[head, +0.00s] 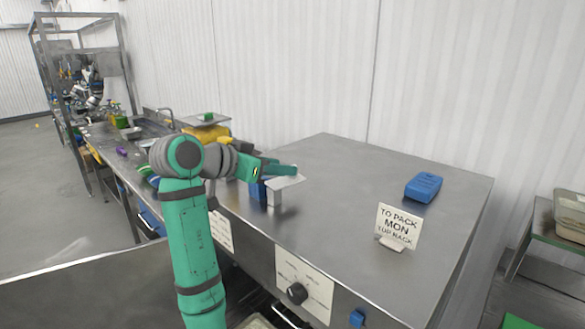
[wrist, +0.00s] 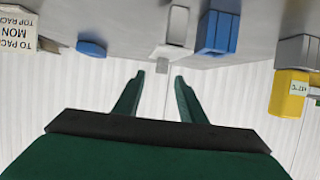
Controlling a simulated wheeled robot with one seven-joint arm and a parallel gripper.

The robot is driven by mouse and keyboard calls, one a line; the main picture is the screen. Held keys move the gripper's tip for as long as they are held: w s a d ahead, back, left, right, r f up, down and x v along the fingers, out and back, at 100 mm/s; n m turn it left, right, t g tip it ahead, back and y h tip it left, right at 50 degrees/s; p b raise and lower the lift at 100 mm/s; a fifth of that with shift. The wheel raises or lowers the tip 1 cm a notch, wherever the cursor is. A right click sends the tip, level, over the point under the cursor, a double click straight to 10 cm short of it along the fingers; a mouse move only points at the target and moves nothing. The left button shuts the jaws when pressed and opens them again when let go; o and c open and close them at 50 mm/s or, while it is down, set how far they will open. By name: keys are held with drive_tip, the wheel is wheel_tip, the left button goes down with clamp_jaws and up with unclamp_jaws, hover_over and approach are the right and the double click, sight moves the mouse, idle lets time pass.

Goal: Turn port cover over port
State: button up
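A pale grey fixture (head: 274,197) with a flat light plate (head: 288,182) on top stands on the steel counter; it looks like the port cover piece, but I cannot tell cover from port. A blue block (head: 258,191) stands right beside it. In the wrist view, which looks upside down, the pale fixture (wrist: 177,27) and the blue block (wrist: 218,33) are at the top, beyond my fingers. My green gripper (head: 282,168) reaches over the fixture in the head view. In the wrist view my gripper (wrist: 160,76) is open, with nothing between its fingertips. No port opening is clearly visible.
A blue case (head: 423,187) and a sign (head: 397,226) stand on the right of the counter. A dial (head: 297,293) is on its front panel. A yellow scale-like box (wrist: 290,93) stands to the other side. The counter's middle is clear; a wall is behind.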

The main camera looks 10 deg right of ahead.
drive_tip(key=shift+x, duration=3.15)
drive_tip(key=shift+a+f, duration=0.1)
clamp_jaws()
